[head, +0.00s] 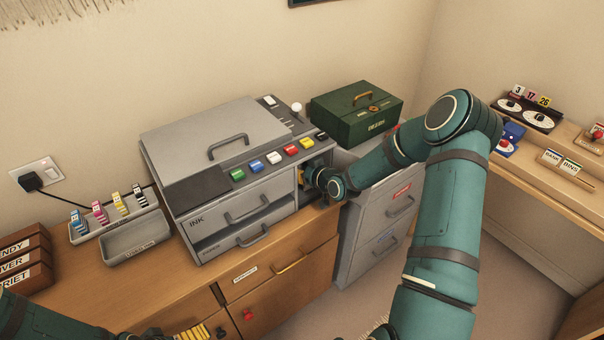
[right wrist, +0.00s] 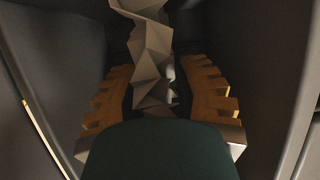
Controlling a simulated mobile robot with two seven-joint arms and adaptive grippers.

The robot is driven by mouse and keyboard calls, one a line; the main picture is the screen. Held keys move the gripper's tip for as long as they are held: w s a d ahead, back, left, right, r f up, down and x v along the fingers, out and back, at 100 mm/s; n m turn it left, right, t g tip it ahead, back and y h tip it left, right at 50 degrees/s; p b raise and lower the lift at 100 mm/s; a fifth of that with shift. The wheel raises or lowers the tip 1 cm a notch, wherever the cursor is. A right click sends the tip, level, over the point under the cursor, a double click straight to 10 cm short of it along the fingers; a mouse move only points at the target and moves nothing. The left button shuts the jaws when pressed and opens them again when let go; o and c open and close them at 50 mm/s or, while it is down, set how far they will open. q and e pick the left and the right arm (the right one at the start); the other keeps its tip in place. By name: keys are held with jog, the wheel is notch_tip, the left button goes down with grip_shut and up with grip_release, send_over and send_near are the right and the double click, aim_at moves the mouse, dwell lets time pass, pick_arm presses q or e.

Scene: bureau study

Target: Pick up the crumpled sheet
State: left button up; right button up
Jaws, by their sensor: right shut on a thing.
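The crumpled sheet (right wrist: 153,50) is a pale, many-folded strip in the right wrist view, running up from between my right gripper's yellow ridged fingers into a dark space. My right gripper (right wrist: 163,92) is shut on it. In the head view my right gripper (head: 305,174) reaches into an opening in the right part of the grey printer (head: 215,150); the sheet is hidden there. My left gripper (head: 192,332) shows only partly at the bottom edge, low in front of the wooden cabinet, and its opening cannot be judged.
Grey walls closely surround my right gripper. A green box (head: 357,112) stands on a grey drawer cabinet (head: 372,225) to the right. Ink cartridges in a tray (head: 137,237) stand left of the printer. A wooden desk (head: 545,150) is at far right.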

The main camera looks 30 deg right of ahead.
jog(key=shift+r, duration=0.1)
pick_arm(q)
jog(key=shift+r, duration=0.15)
pick_arm(e)
jog(key=shift+r, duration=0.25)
pick_arm(q)
jog(key=shift+s+r+p, duration=0.2)
jog(key=shift+r+p, duration=0.5)
jog(key=shift+p, duration=0.2)
jog(key=shift+c, duration=0.3)
pick_arm(e)
jog(key=s+d, duration=0.1)
jog(key=s, duration=1.7)
jog(key=shift+d, duration=0.4)
